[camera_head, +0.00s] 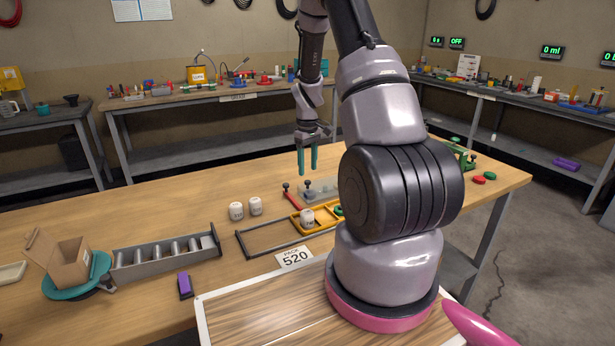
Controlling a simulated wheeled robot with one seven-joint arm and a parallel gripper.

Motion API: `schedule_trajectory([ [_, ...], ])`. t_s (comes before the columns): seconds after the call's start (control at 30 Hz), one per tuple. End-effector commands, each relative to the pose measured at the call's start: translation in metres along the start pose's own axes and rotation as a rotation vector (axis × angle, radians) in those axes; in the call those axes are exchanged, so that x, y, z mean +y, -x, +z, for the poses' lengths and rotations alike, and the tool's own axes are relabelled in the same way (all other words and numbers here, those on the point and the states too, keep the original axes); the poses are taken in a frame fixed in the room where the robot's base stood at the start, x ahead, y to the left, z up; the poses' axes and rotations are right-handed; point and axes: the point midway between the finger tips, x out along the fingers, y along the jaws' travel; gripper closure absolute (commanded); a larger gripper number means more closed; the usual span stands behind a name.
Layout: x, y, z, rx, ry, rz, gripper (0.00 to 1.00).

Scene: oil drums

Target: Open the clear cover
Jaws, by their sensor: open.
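A pale, see-through piece that looks like the clear cover (324,186) lies on the wooden workbench just left of my arm. Small dark-knobbed posts and a red handle (292,198) stand at its left side. My arm hides its right part, so I cannot tell where its hinge or edge is. My gripper (307,167) points down above and slightly left of the cover. Its two teal fingers are apart with nothing between them, and they appear clear of the cover.
A yellow tray (325,229) with a white canister sits in front, beside a dark rail frame (262,240). A grey slotted rack (165,257) and cardboard box (70,262) are farther left. The bench's back left is free.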

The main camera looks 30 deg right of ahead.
Motion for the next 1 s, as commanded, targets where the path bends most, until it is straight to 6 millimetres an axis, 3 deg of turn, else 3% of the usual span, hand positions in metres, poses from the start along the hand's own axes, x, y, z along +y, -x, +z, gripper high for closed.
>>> schedule_trajectory([
  [0.1, 0.000, -0.021, 0.001, -0.002, -0.001, -0.001, 0.41],
  [0.3, 0.000, -0.039, 0.000, 0.000, -0.001, -0.001, 0.41],
  [0.63, 0.000, -0.042, 0.000, 0.001, -0.001, 0.000, 0.41],
  [0.7, 0.000, -0.042, 0.000, 0.001, 0.000, 0.000, 0.68],
  [0.8, 0.000, -0.042, 0.000, 0.001, 0.000, 0.000, 1.00],
  [1.0, 0.000, -0.042, 0.000, 0.001, 0.000, 0.000, 1.00],
])
